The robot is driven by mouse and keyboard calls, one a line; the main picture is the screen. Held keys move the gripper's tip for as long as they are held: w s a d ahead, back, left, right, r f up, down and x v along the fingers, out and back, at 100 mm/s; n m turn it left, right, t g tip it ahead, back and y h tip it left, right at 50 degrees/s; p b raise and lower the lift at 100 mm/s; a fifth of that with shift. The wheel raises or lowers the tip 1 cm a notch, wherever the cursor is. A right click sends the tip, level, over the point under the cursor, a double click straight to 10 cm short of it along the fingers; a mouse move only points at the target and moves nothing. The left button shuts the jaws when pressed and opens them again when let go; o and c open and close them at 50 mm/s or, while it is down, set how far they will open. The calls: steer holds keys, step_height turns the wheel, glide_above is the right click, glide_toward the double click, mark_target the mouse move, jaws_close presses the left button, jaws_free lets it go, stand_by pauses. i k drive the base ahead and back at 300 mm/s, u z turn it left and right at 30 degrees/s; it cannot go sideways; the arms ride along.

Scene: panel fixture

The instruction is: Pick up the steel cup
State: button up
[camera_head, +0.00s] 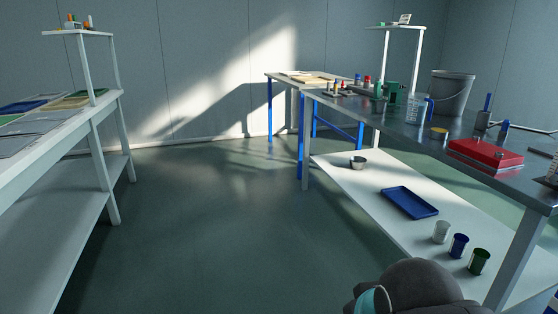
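A small grey, metallic-looking cup (358,163) with a dark opening stands upright on the white lower shelf (340,176) of the right workbench, near the shelf's far end. It looks like the steel cup, though it is small in the picture. A pale grey cup (440,232) also stands nearer on that shelf; I cannot tell its material. A blue cup (459,246) and a dark green cup (479,262) stand in a row with it. My gripper is not in view; only a dark rounded part of my arm shows at the bottom.
A blue tray (410,202) lies on the lower shelf between the cups. The metal benchtop (400,125) above holds a red case (484,155), a grey bucket (452,92) and tools. A white table (60,145) stands left. The floor between is clear.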

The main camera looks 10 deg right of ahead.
mark_target(380, 106)
steer(key=i, duration=2.6)
steer(key=z, duration=1.45)
